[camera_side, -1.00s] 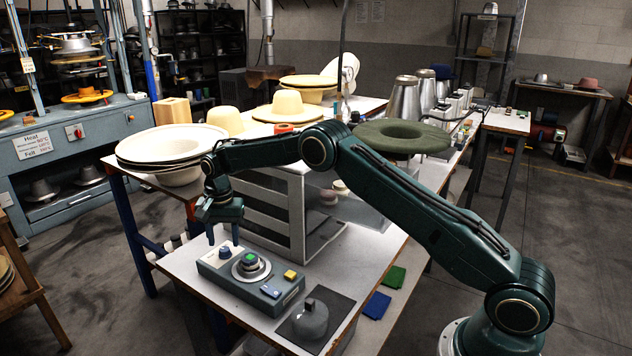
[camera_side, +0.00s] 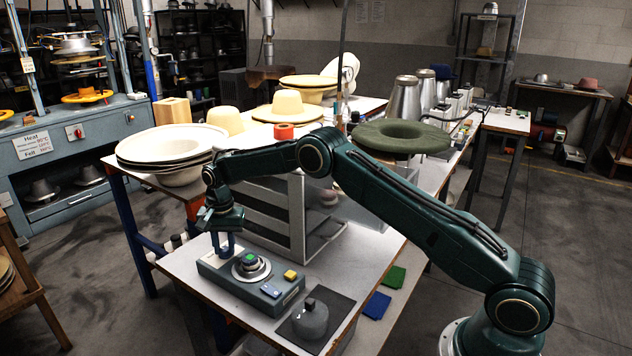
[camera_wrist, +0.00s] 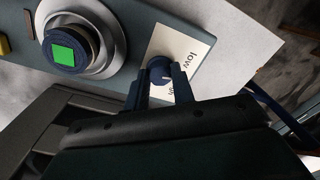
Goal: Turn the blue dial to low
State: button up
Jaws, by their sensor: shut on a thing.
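The blue dial (camera_wrist: 160,71) sits on a white label at one end of the grey control box (camera_side: 235,287). The word "low" is readable on the label, and other lettering is partly hidden by a finger. My gripper (camera_wrist: 160,80) is over the dial with a finger on each side of it, shut on it. In the side view my gripper (camera_side: 223,250) points down at the left end of the box, and its fingers hide the dial.
A green-topped round knob (camera_side: 249,262) on a silver base is beside the dial. A grey domed piece (camera_side: 310,318) stands on a dark mat. A slatted cabinet (camera_side: 275,215) stands behind.

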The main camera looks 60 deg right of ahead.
aim_at(227, 248)
jog(key=shift+n, duration=2.4)
jog(key=o, duration=1)
jog(key=shift+r, duration=0.15)
notch_tip(227, 248, up, 14)
jog(key=shift+s+d+f, duration=0.15)
jog(key=shift+d+f, duration=0.05)
jog(key=shift+d, duration=0.1)
